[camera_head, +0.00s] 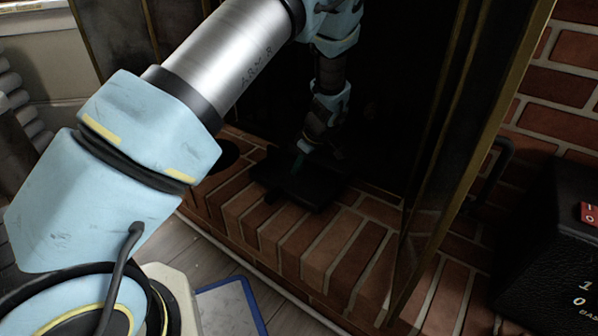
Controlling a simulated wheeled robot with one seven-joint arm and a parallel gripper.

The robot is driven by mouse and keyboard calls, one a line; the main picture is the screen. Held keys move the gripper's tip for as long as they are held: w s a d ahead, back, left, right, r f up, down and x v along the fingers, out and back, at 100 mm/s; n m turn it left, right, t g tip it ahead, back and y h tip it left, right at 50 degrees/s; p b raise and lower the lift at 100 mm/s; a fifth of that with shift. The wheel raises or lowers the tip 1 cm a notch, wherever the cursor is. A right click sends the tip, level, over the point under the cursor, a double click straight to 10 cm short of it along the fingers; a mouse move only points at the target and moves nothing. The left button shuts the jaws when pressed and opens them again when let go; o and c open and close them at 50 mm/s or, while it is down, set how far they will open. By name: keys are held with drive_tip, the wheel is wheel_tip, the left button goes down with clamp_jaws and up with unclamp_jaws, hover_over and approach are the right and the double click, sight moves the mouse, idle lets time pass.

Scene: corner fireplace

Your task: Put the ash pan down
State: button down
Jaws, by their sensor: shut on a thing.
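The ash pan (293,192) is a dark, flat, black tray low on the brick hearth at the mouth of the fireplace. My gripper (299,161) points down at its back part and is shut on it. The fingers are small and in shadow, with a bit of green showing near them. The pan looks about level. I cannot tell whether its underside touches the bricks or is slightly above them.
The brick hearth (345,240) has free room in front and to the right. A brass-edged screen panel (440,150) stands open at the right. A black box (550,240) with a red switch sits at the far right. A blue-edged board (228,305) lies on the wooden floor.

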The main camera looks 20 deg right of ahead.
drive_tip(key=shift+f, duration=0.25)
drive_tip(key=c, duration=0.8)
unclamp_jaws()
drive_tip(key=shift+c, duration=0.2)
